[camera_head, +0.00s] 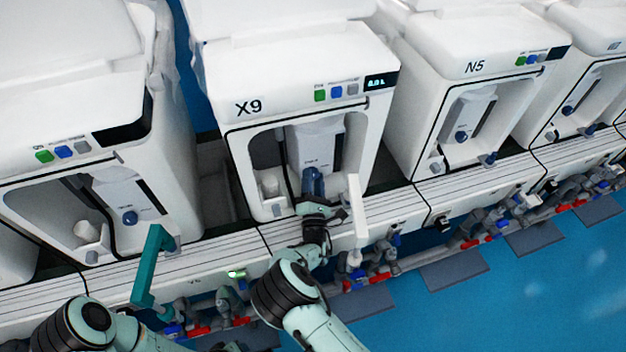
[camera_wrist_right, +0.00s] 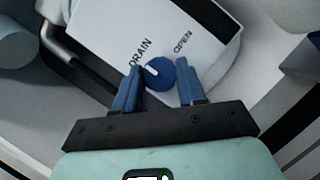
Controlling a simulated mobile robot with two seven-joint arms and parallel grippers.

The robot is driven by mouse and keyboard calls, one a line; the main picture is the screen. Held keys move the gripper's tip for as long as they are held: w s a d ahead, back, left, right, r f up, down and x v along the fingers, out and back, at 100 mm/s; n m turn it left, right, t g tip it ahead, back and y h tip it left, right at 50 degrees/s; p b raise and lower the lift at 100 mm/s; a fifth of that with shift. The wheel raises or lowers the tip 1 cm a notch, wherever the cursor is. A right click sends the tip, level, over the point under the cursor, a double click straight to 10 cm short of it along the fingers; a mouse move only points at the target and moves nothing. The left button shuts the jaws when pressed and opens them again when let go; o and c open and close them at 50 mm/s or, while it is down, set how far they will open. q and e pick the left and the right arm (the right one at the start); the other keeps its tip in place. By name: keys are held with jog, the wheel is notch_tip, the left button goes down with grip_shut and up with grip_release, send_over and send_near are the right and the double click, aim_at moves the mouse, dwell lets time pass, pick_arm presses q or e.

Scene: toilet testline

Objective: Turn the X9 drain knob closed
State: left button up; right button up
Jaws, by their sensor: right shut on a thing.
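The X9 machine (camera_head: 292,113) is a white unit in the middle of the head view, with an open front bay. Its blue drain knob (camera_wrist_right: 160,73) shows in the right wrist view on a white panel printed DRAIN and OPEN. The white mark on the knob points to the upper left, towards the word DRAIN. My right gripper (camera_head: 313,183) reaches into the bay; its blue fingers (camera_wrist_right: 158,88) are on either side of the knob, shut on it. In the head view the fingers hide most of the knob. My left arm shows at the lower left, its fingers not visible.
The N5 machine (camera_head: 478,85) stands to the right and another white machine (camera_head: 85,150) to the left. A white upright bar (camera_head: 357,207) stands close to the right of my right gripper. Pipes with red fittings (camera_head: 470,243) run below. The blue floor (camera_head: 520,305) is open at the lower right.

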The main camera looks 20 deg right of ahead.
jog(key=o, duration=1.1)
jog(key=p+v, duration=0.1)
jog(key=v, duration=1.2)
jog(key=shift+s+p, duration=0.2)
jog(key=shift+p, duration=0.2)
pick_arm(q)
jog(key=s+r, duration=0.1)
jog(key=s+d+r, duration=0.1)
jog(key=shift+s+d+g, duration=0.2)
jog(key=shift+s+g, duration=0.2)
